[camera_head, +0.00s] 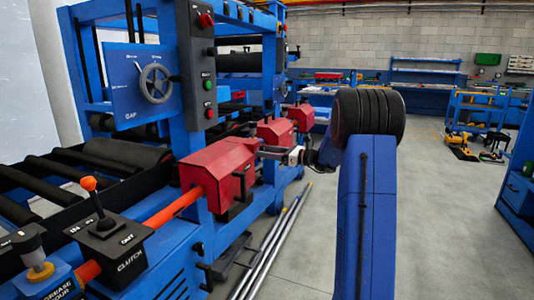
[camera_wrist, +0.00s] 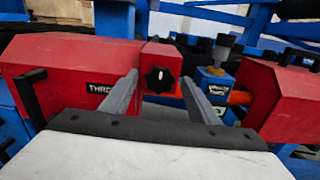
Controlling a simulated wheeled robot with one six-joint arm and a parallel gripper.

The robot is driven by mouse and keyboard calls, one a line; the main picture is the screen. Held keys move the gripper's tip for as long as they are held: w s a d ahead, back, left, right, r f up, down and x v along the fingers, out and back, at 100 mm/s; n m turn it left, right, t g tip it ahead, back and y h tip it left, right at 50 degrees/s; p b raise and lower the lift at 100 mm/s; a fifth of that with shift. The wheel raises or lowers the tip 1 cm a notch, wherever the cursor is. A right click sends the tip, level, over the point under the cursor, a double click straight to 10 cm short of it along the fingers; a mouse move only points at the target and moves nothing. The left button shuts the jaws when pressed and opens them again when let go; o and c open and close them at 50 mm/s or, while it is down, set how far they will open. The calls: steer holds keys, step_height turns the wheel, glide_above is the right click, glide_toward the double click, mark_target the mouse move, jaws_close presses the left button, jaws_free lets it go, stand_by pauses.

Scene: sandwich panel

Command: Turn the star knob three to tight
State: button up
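The black star knob (camera_wrist: 159,80) sits on the front of a small red block (camera_wrist: 161,58) in the wrist view. It has a small white mark on its face. My gripper (camera_wrist: 160,82) is open, with one grey finger to the left of the knob and one to the right in the picture. Nothing is held between the fingers. I cannot tell whether the tips reach the knob in depth. In the head view my gripper (camera_head: 272,152) is at the side of the red housings, and the knob cannot be made out there.
Red housings (camera_wrist: 62,78) (camera_wrist: 285,92) flank the block, the left one with a black handle (camera_wrist: 30,98) and a partly hidden label. A grease cup (camera_wrist: 222,50) stands behind.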

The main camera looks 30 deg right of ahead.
steer(key=shift+s+d, duration=0.1)
steer(key=v, duration=1.7)
steer(key=shift+d, duration=0.1)
steer(key=s+a+f+n+g+h, duration=0.1)
steer(key=s+a+n+g, duration=0.3)
steer(key=a, duration=0.6)
steer(key=s+a+f+n+g, duration=0.15)
steer(key=s+a+n, duration=0.35)
steer(key=a, duration=0.5)
steer(key=s+a+f+n+g+h, duration=0.1)
steer(key=s+a+n+g, duration=0.4)
steer(key=a, duration=0.5)
steer(key=s+a+f+n+h, duration=0.1)
steer(key=s+f+n+h, duration=0.1)
steer(key=s+n, duration=0.3)
steer(key=s+a+f+n+h, duration=0.1)
steer(key=s+n+h, duration=0.3)
steer(key=s, duration=0.7)
steer(key=s+a+f+n+t+h, duration=0.1)
steer(key=s+f+n+h, duration=0.2)
steer(key=s, duration=0.5)
steer(key=f+n, duration=0.1)
steer(key=n, duration=0.1)
steer(key=shift+s+n, duration=0.2)
steer(key=shift+n, duration=0.1)
